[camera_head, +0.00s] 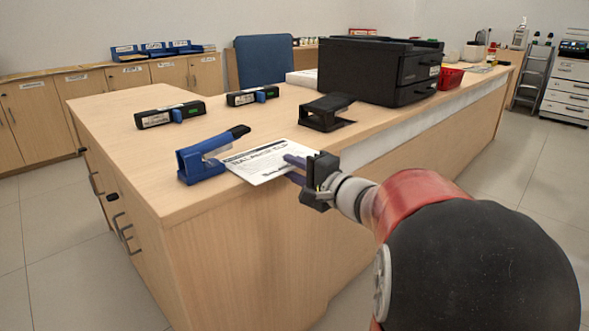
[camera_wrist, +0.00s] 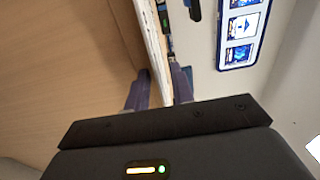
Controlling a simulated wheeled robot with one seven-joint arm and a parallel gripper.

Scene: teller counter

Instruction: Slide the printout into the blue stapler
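The blue stapler (camera_head: 203,164) sits near the front left corner of the wooden counter, its dark handle pointing back right. The printout (camera_head: 258,165) is a white sheet with dark print, held roughly flat just right of the stapler. Its left edge reaches the stapler's front opening; I cannot tell whether it lies between the jaws. My gripper (camera_head: 292,166) is shut on the printout's right side. In the wrist view, the two purple-grey fingers of my gripper (camera_wrist: 161,82) pinch the sheet (camera_wrist: 153,40), which shows edge-on. The stapler is not clearly visible there.
Two black label-bearing devices (camera_head: 170,115) (camera_head: 252,96) lie behind the stapler. Bare counter (camera_head: 115,140) is free at left. A red basket (camera_head: 450,78) stands farther right.

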